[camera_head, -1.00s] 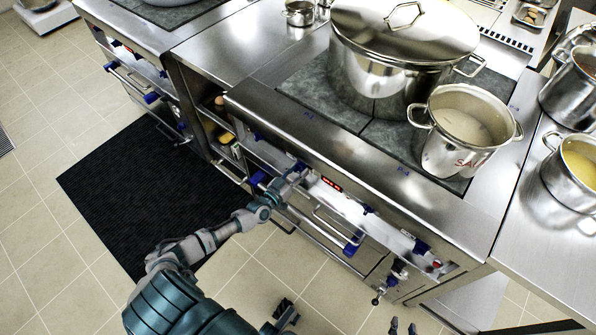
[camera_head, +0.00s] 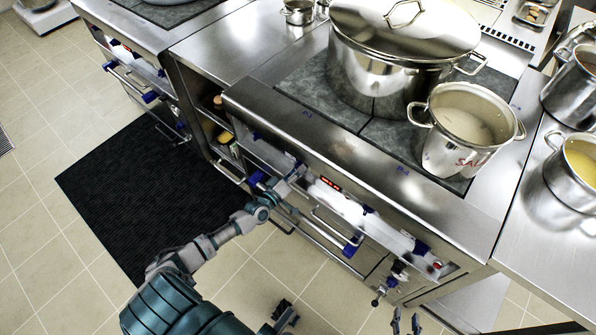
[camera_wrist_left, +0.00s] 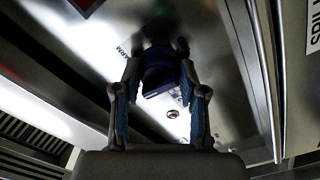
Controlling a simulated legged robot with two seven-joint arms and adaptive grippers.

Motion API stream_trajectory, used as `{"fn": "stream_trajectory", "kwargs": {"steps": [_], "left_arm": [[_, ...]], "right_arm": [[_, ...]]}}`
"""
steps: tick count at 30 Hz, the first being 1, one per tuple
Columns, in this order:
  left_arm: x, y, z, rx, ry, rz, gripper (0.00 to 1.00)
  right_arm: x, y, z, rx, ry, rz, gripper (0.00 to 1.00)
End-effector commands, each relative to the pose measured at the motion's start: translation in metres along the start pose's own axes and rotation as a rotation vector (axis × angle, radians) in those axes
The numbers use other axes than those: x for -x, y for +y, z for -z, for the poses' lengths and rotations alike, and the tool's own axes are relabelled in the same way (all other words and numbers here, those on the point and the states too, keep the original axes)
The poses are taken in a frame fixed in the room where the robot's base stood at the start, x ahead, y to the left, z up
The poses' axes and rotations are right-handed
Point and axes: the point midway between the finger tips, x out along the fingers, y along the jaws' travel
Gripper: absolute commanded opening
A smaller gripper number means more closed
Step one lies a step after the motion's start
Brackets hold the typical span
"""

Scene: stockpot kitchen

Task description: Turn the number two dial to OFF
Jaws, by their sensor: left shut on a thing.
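A dark blue dial (camera_wrist_left: 160,72) on the steel stove front sits between the two fingers of my left gripper (camera_wrist_left: 161,92) in the left wrist view. The fingers are shut on it from both sides. I cannot read its number or its setting. In the head view my left gripper (camera_head: 296,172) is at the stove's front panel, left of the small red display (camera_head: 331,183), and mostly covers the dial. My right gripper (camera_head: 405,321) shows only as two fingertips apart at the bottom edge, empty.
Other blue knobs (camera_head: 420,247) sit along the front panel, with bar handles (camera_head: 330,225) below. A large lidded stockpot (camera_head: 385,85) and a smaller open pot (camera_head: 455,150) stand on the cooktop. A black mat (camera_head: 150,200) lies on the tiled floor.

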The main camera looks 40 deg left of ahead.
Motion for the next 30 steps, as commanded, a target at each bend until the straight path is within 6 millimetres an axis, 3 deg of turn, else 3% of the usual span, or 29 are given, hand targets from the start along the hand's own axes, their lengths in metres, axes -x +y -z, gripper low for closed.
{"fn": "stream_trajectory", "kwargs": {"steps": [19, 20, 23, 30], "left_arm": [[-0.0006, -0.0011, 0.0053, 0.052, 0.01, 0.001, 0.07], [-0.0006, -0.0011, 0.0053, 0.051, 0.01, 0.001, 0.44], [-0.0005, -0.0009, 0.0048, 0.051, 0.009, 0.001, 0.67], [-0.0002, -0.0005, 0.0022, 0.052, 0.004, 0.001, 0.67]], "right_arm": [[-0.0004, -0.0008, 0.0027, -0.003, 0.02, 0.001, 0.4], [-0.0003, -0.0009, 0.0022, -0.003, 0.019, 0.001, 0.4], [0.0001, -0.001, 0.0005, -0.004, 0.014, 0.001, 0.4], [0.0004, -0.0009, 0.0001, -0.004, 0.013, 0.001, 0.4]]}}
